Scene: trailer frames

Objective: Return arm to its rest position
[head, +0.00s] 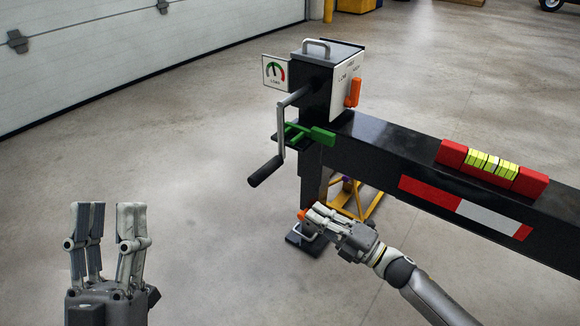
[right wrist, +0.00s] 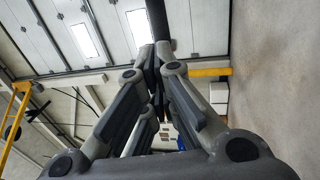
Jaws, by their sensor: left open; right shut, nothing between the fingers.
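My right gripper (head: 312,212) is low beside the black trailer frame's leg, at an orange-tipped part (head: 302,214) above the dark foot plate (head: 306,246). Its fingers are shut with nothing between them; whether they touch the orange part I cannot tell. In the right wrist view the fingers (right wrist: 154,58) come together near a dark post (right wrist: 157,18). My left gripper (head: 110,208) is at the lower left, pointing up, open and empty, clear of the trailer. The right forearm comes in from the lower right, below the black beam (head: 375,150).
The jack box (head: 318,85) carries a crank (head: 281,150), a load gauge (head: 275,72), an orange lever (head: 353,92) and a green handle (head: 322,136). A red level with a yellow vial (head: 490,164) lies on the beam. A yellow stand (head: 372,206) is behind. Floor at left is free.

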